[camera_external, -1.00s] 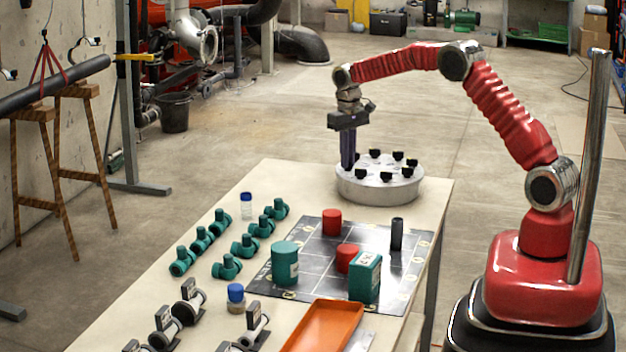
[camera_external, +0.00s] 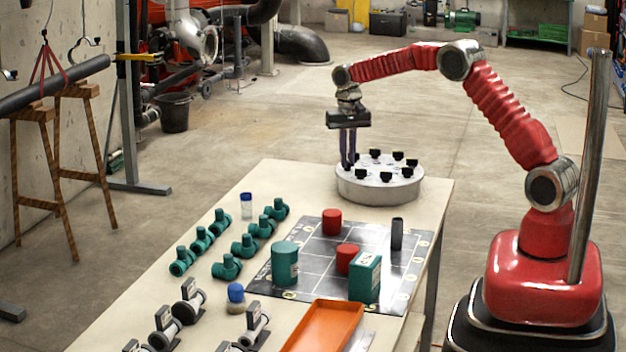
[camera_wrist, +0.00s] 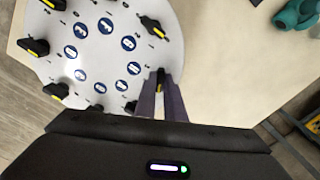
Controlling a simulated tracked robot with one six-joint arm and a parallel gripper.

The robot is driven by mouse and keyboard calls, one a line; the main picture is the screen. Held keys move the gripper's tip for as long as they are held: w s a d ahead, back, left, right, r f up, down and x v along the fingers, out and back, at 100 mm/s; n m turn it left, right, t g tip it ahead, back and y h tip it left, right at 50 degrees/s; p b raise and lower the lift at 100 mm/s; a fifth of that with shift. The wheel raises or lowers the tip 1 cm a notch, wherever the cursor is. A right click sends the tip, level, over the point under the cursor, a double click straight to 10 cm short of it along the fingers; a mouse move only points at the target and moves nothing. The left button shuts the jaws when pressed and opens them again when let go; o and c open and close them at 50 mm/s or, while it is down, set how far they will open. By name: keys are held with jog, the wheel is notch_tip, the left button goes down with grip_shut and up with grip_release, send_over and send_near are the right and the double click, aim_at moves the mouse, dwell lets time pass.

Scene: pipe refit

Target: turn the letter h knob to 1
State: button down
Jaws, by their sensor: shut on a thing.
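A round light-grey dial base (camera_external: 380,190) stands at the far end of the table, with several black knobs around its top. In the wrist view the dial (camera_wrist: 104,45) shows blue round labels and black knobs with yellow marks; the letters are too small to read surely. My gripper (camera_external: 348,164) points down at the left edge of the dial. In the wrist view my gripper (camera_wrist: 160,78) has its fingers on either side of one black knob (camera_wrist: 160,82) near the dial's rim, shut on it. The fingers partly hide this knob.
Teal pipe fittings (camera_external: 229,266) stand on the table's left side. Red and teal cylinders, a teal box (camera_external: 365,276) and a dark cylinder (camera_external: 397,234) stand on a dark gridded mat (camera_external: 318,262). An orange tray (camera_external: 323,328) lies at the near end.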

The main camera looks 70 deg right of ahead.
aim_at(348, 160)
jog(key=c, duration=1.8)
grip_release()
jog(key=shift+c, duration=0.2)
notch_tip(348, 160, up, 14)
jog(key=shift+f, duration=0.15)
